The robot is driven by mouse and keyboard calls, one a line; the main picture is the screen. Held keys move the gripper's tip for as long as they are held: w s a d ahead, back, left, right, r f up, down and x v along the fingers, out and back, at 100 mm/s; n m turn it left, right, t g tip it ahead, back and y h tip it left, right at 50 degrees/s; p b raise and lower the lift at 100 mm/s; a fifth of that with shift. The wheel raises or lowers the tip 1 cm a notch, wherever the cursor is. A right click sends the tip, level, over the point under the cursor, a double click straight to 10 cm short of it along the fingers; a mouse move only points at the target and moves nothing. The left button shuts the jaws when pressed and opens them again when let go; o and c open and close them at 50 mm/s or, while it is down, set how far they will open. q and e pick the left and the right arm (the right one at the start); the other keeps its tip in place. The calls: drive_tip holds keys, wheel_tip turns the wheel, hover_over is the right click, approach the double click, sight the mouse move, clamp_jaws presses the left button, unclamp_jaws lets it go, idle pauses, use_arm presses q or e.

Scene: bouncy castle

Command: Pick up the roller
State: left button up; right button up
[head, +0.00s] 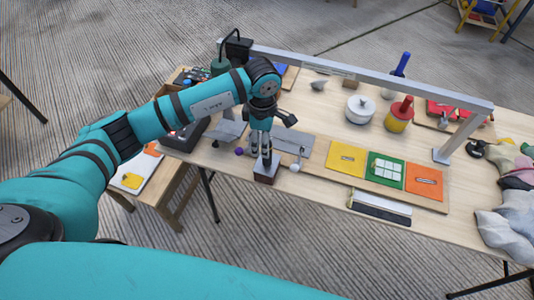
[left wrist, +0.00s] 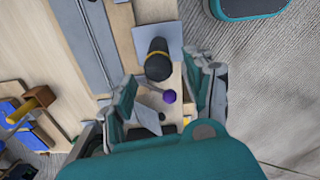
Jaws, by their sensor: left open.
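My left gripper (head: 262,153) points down at the front edge of the table, open, with a dark brown block (head: 266,173) right below or behind it. In the left wrist view the open fingers (left wrist: 163,86) stand on both sides of a small purple ball (left wrist: 169,97). A black cylinder with a tan band (left wrist: 158,60) lies just beyond the fingertips, beside a grey plate (left wrist: 160,36); it may be the roller, but I cannot tell for sure. I see nothing held. My right gripper is not in view.
The table (head: 330,190) carries a grey metal frame (head: 360,75), a white lidded pot (head: 360,109), a red-and-yellow container (head: 399,115), and yellow, green and orange panels (head: 386,172). Grey cloth (head: 505,230) lies at the right. A low wooden stool (head: 160,190) stands at the left.

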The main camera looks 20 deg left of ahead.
use_arm(q)
drive_tip(key=shift+f, duration=0.6)
drive_tip(key=shift+d+f+p, duration=0.2)
drive_tip(key=shift+f+p, duration=0.1)
drive_tip(key=shift+p, duration=0.1)
drive_tip(key=f, duration=0.1)
drive_tip(key=f+p, duration=0.1)
drive_tip(key=f, duration=0.1)
drive_tip(key=shift+d+f, duration=0.3)
drive_tip(key=shift+d, duration=0.1)
drive_tip(key=shift+f, duration=0.45)
drive_tip(key=shift+c, duration=0.9)
clamp_jaws()
